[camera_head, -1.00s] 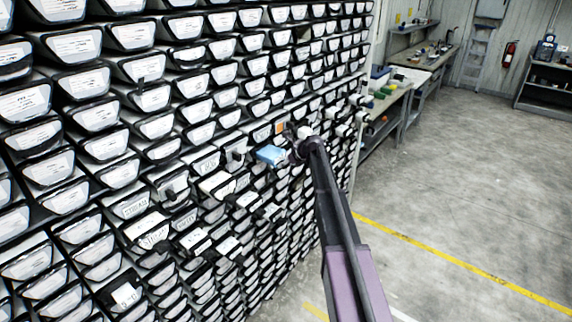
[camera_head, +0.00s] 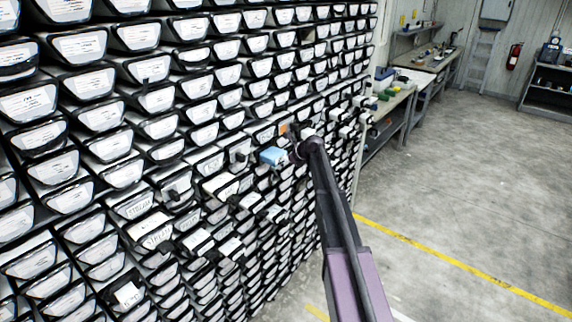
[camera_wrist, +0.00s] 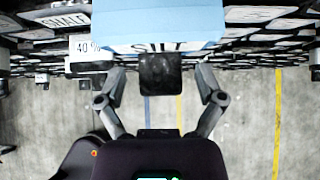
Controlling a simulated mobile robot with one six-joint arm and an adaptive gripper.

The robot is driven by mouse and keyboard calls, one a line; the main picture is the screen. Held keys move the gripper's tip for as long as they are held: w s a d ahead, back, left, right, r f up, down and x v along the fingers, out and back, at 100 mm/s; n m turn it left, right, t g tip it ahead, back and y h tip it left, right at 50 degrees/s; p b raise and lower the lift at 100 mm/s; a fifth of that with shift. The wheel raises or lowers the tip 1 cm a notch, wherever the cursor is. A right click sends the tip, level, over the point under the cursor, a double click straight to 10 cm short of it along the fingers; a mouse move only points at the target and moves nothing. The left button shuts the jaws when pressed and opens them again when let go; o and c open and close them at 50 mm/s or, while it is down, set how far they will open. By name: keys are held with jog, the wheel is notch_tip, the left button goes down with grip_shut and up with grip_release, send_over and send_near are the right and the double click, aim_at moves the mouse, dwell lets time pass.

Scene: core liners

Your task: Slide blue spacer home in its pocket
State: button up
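The blue spacer (camera_head: 273,156) sticks out from the rack of core liners, just left of my gripper (camera_head: 299,148) in the head view. In the wrist view the blue spacer (camera_wrist: 160,20) fills the top middle, with a white front label reading "SILT". A black square tab (camera_wrist: 160,74) hangs at its front. The fingers of my gripper (camera_wrist: 160,82) stand apart on either side of this tab, with visible gaps, so it looks open. How deep the spacer sits in its pocket is hidden.
The rack (camera_head: 100,82) of labelled liner ends fills the left. Several white-fronted pieces (camera_head: 222,186) stick out below and left of the spacer. A workbench (camera_head: 386,110) stands beyond the rack. The floor (camera_head: 460,190) at right is clear.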

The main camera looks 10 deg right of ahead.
jog(key=shift+s, duration=0.1)
dwell(0.4)
jog(key=s+d, duration=0.8)
jog(key=s, duration=0.2)
jog(key=shift+s+d, duration=0.2)
jog(key=shift+s, duration=0.2)
jog(key=shift+a, duration=0.1)
dwell(0.8)
jog(key=s+a+f+n+g+h+b, duration=0.2)
jog(key=s+a+f+n, duration=0.2)
jog(key=s+n, duration=0.5)
jog(key=s+a+f+n+g+h+b, duration=0.1)
jog(key=s+a+f+n+g+b, duration=0.2)
jog(key=s+n, duration=0.7)
jog(key=s+a+f+n+g+h+b, duration=0.2)
jog(key=s+a+f+n, duration=0.4)
jog(key=s, duration=0.8)
jog(key=a+n, duration=0.3)
jog(key=a, duration=0.1)
jog(key=shift+s+a+f+h+b, duration=0.2)
jog(key=shift+s+h+b, duration=0.1)
jog(key=shift+s+b, duration=0.1)
